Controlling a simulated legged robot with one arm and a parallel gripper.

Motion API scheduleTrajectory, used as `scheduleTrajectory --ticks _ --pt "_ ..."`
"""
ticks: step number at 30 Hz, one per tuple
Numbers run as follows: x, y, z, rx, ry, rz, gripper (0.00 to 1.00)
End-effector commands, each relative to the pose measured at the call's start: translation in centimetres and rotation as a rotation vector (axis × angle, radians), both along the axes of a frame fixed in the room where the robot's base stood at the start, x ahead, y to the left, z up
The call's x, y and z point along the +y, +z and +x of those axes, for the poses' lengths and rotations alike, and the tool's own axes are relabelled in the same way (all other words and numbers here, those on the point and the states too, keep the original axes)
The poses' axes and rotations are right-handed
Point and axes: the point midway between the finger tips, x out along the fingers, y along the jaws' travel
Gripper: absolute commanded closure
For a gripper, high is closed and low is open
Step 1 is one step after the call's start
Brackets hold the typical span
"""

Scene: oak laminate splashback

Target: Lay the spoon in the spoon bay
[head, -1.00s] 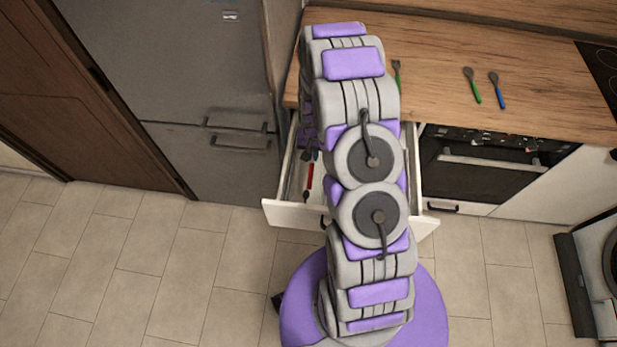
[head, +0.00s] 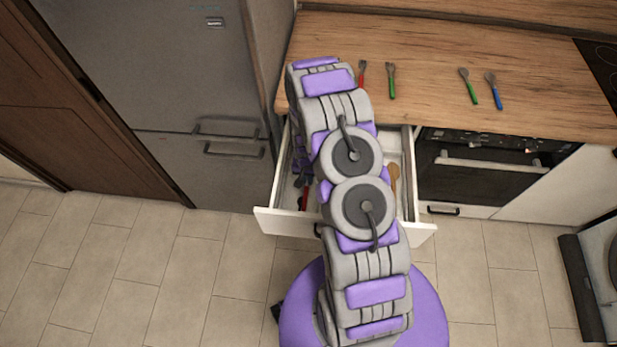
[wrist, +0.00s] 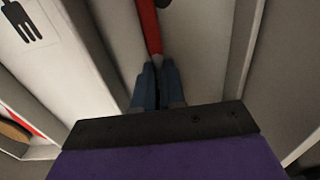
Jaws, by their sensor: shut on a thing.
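My gripper (wrist: 157,88) is shut on the spoon's red handle (wrist: 150,28), which runs out of the top of the wrist view. The spoon's far end is hidden now. In the head view the red handle (head: 303,200) shows at the left side of the open drawer (head: 270,220), just below my fingers (head: 302,181). In the wrist view it is over or in a pale narrow bay (wrist: 208,45) between two dividers. I cannot tell whether it touches the floor. No spoon mark shows there; the neighbouring bay has a dark fork mark (wrist: 24,22).
A wooden utensil (head: 394,178) lies at the drawer's right side. On the worktop (head: 430,50) lie a red-handled utensil (head: 362,76), a green fork (head: 391,82), a green spoon (head: 469,86) and a blue spoon (head: 494,92). A fridge (head: 170,80) stands left. My arm hides the drawer's middle.

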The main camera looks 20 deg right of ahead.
Motion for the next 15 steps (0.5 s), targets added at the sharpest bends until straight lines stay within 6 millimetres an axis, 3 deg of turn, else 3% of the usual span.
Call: scheduleTrajectory --ticks 3,8,9,15 --pt "0.6 0.1 0.0 0.001 0.004 -0.007 1.0" --pt "-0.1 -0.3 0.0 0.001 0.004 0.003 1.0" --pt "-0.4 -0.3 0.0 0.0 0.003 0.006 0.88" --pt "-1.2 -0.5 -0.1 0.001 0.001 0.018 0.68"
